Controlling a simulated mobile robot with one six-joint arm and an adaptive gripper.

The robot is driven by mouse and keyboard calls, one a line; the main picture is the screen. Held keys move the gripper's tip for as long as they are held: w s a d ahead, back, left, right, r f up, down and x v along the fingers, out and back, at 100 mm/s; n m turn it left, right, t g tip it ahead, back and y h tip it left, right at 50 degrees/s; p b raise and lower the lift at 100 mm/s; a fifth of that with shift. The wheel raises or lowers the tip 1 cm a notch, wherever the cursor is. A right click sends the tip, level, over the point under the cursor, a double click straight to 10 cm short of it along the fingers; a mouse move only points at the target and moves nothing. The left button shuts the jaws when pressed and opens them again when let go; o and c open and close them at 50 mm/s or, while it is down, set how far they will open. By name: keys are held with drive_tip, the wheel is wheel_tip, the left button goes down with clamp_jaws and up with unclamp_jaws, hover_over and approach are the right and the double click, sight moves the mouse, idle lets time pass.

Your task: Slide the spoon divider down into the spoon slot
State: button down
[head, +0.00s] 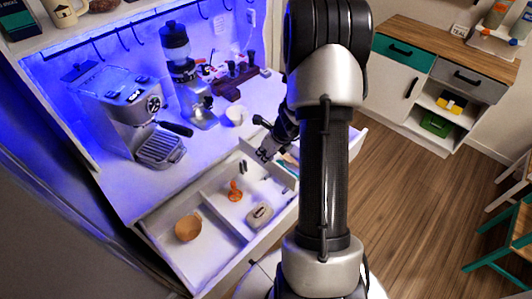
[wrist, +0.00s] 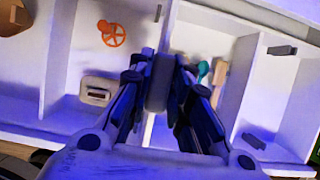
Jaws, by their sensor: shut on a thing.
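My gripper (head: 268,153) is low over the open drawer, pointing down into it. In the wrist view its fingers (wrist: 158,85) are shut on a grey upright piece, which I take to be the spoon divider (wrist: 159,92). A white panel runs in line with it. A compartment to the right of the fingers holds a teal spoon (wrist: 203,71) and a light wooden piece (wrist: 220,75). Small dark grey tabs, such as one tab (wrist: 283,50), sit on the drawer walls. The fingers hide the divider's lower edge, so I cannot tell how it sits against the slot.
The drawer (head: 222,277) also holds an orange tool (head: 235,192), a tan bowl (head: 188,228) and a cream box (head: 260,213). An espresso machine (head: 125,105), a grinder (head: 186,80) and a white cup (head: 236,116) stand on the counter above.

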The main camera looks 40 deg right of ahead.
sight(266, 165)
drive_tip(key=shift+f, duration=0.1)
wheel_tip(266, 165, down, 6)
drive_tip(key=b, duration=0.5)
drive_tip(key=shift+r, duration=0.2)
drive_tip(key=shift+a+f+b, duration=0.1)
drive_tip(key=shift+b, duration=0.3)
idle(0.9)
drive_tip(key=shift+f+b, duration=0.35)
drive_tip(key=shift+f+b, duration=3.55)
drive_tip(key=shift+f, duration=0.2)
drive_tip(key=c, duration=1.4)
unclamp_jaws()
drive_tip(key=shift+r, duration=0.1)
drive_tip(key=v, duration=1.2)
